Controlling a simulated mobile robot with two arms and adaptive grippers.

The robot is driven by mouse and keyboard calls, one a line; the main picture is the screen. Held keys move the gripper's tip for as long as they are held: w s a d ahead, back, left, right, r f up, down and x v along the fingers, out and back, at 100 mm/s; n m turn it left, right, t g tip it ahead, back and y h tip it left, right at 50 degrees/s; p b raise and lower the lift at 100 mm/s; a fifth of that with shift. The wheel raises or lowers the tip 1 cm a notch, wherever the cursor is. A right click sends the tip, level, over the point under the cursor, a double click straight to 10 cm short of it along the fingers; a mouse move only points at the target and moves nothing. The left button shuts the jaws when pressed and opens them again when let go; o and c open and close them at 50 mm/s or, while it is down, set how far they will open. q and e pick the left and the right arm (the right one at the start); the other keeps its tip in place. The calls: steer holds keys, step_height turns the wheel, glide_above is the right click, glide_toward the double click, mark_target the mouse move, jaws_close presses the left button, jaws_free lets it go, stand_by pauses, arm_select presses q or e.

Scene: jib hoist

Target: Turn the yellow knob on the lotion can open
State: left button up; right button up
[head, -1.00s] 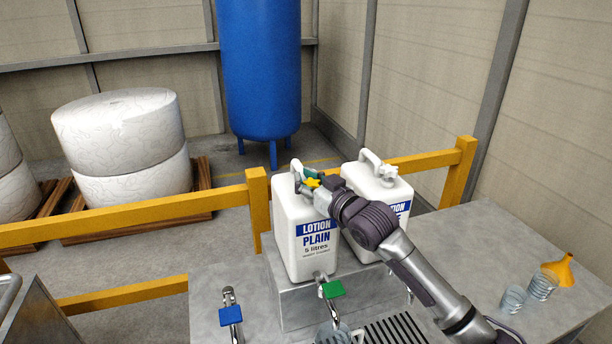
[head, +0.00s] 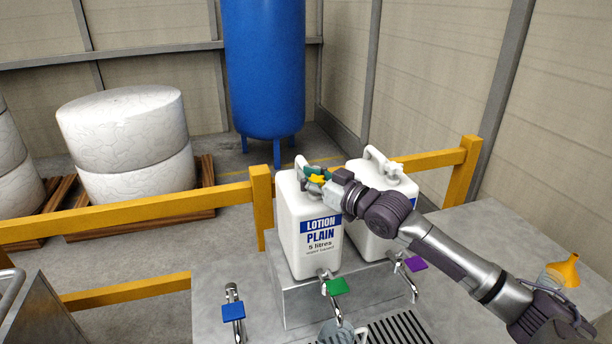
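The white lotion can (head: 306,246), labelled LOTION PLAIN 5 litres, stands upright on a grey block. The yellow knob (head: 318,179) is at the top of the can, on its right side. My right gripper (head: 322,175) reaches in from the right and its fingers are at the knob. The fingers are small here and partly merge with green parts by the knob, so I cannot tell whether they are closed on it. My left gripper is not in view.
A second white can (head: 367,236) stands to the right, partly behind my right arm. Taps with blue (head: 233,311), green (head: 337,286) and purple (head: 416,264) handles are in front. An orange funnel (head: 564,270) is at the right. A yellow rail (head: 262,203) runs behind.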

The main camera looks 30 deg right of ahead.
steer(key=shift+o, duration=1.3)
steer(key=shift+s+f, duration=0.1)
steer(key=shift+f, duration=0.2)
steer(key=shift+o, duration=0.3)
steer(key=shift+s+r, duration=0.2)
steer(key=shift+s, duration=0.05)
steer(key=shift+s+d, duration=0.15)
steer(key=shift+s, duration=0.15)
steer(key=v, duration=1.1)
steer(key=shift+s, duration=0.2)
steer(key=shift+r, duration=0.1)
